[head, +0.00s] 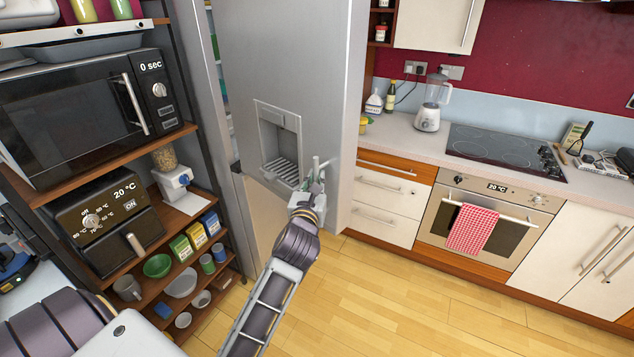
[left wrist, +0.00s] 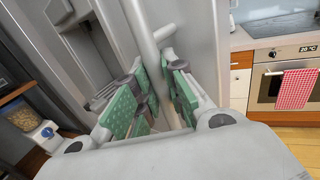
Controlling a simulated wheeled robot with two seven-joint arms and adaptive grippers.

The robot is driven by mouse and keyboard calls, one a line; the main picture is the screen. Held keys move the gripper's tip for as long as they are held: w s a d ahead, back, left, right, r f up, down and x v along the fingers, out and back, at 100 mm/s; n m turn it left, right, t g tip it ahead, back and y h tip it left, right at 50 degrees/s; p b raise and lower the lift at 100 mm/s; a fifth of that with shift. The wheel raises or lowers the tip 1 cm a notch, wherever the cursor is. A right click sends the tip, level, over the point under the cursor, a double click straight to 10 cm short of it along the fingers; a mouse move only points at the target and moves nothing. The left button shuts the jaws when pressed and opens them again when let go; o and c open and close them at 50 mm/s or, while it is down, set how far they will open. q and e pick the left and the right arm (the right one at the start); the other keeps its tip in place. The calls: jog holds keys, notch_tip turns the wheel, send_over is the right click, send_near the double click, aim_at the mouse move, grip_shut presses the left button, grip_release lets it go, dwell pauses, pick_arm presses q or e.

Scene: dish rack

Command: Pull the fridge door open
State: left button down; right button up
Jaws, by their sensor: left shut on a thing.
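The grey fridge door (head: 285,60), with a dispenser recess (head: 280,145) in its face, stands partly open. A narrow strip of the fridge inside (head: 214,45) shows past its left edge. My left gripper (head: 315,180) is at the door's handle (head: 318,163), low and right of the recess. In the left wrist view the pale handle bar (left wrist: 144,35) runs down between the green-padded fingers of my left gripper (left wrist: 158,95), which are shut on it. The fingers hide the lower part of the bar. My right gripper is not in view.
A shelf rack with a microwave (head: 75,115), an air fryer (head: 100,225) and bowls stands close on the left. A counter with a blender (head: 430,105) and an oven (head: 485,220) with a red towel are on the right. The wooden floor (head: 400,300) is clear.

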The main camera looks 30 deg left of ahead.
pick_arm(q)
jog(key=shift+a+r, duration=0.1)
jog(key=shift+r, duration=0.2)
jog(key=c, duration=1.5)
grip_release()
jog(key=shift+a+f, duration=0.1)
jog(key=shift+f, duration=0.05)
jog(key=shift+o, duration=0.2)
jog(key=v, duration=0.7)
jog(key=shift+s, duration=0.25)
